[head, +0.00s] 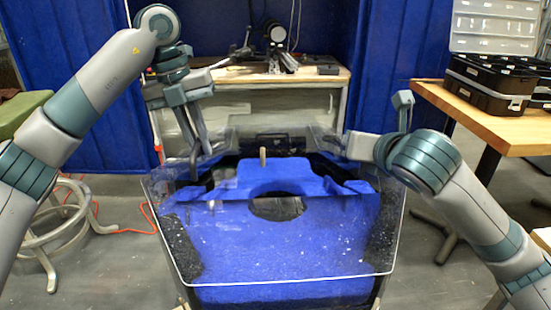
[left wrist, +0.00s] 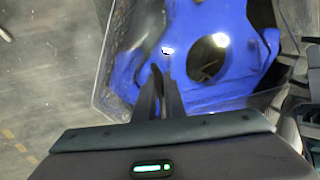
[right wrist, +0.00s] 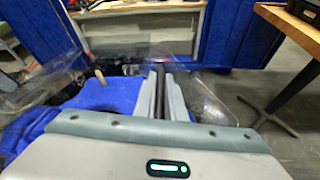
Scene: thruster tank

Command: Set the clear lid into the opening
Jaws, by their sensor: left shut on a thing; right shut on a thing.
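The clear lid (head: 290,279) is a large transparent sheet with a bright edge, spread over the blue tank (head: 235,295). Its near edge hangs toward me, and blue shows through it. My left gripper (head: 198,152) is shut on its left side; the fingers also show in the left wrist view (left wrist: 161,68). My right gripper (head: 348,143) is shut on its right side, at the far part; its fingers show in the right wrist view (right wrist: 160,68). The blue part has a large round hole (head: 278,207). I cannot tell whether the lid touches the opening's rim.
A tan upright peg (head: 263,157) stands at the tank's far side. Behind is a workbench (head: 260,95) with equipment. At right, a wooden table (head: 497,120) holds black cases (head: 487,85). A round-framed stool (head: 60,215) stands at left. Blue curtains (head: 75,60) hang behind.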

